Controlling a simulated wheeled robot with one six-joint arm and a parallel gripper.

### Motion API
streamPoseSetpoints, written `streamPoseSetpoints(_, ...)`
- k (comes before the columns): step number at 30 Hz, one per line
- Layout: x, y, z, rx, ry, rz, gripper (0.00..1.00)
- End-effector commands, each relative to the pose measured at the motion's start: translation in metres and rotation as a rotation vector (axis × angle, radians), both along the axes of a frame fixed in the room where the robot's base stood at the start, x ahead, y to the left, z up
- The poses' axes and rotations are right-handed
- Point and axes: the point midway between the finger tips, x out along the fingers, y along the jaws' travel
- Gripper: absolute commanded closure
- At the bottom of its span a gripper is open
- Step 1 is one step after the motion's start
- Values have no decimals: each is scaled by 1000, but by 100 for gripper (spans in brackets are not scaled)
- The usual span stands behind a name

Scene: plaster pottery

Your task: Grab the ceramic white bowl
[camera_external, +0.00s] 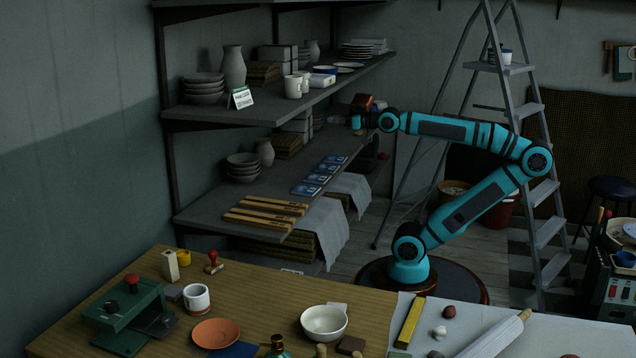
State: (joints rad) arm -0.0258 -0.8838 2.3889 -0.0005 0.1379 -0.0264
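A white ceramic bowl (324,321) stands upright on the wooden table near the front edge of the picture, right of an orange dish. My gripper (340,119) is at the end of my teal arm, up between the wall shelves and well away from the bowl, above and behind it. The gripper's fingers are small and dark in this view, so I cannot tell whether they are open or shut. I see nothing clearly held in it.
The table (250,290) also holds an orange dish (215,333), a white cup (197,298), a green press (125,312) and a yellow bar (410,322). Small bottles and blocks crowd the bowl's front. Shelves (290,100) with pottery surround my gripper. A stepladder (548,225) stands behind my arm.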

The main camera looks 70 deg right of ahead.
Motion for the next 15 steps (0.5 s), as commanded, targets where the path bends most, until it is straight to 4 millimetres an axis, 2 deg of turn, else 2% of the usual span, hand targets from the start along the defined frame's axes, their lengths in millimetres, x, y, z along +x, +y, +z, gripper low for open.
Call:
streamPoseSetpoints(8, 39, 62, -6, -180, 125, 192, 85)
streamPoseSetpoints(15, 62, 132, -16, -374, 215, 390, 85)
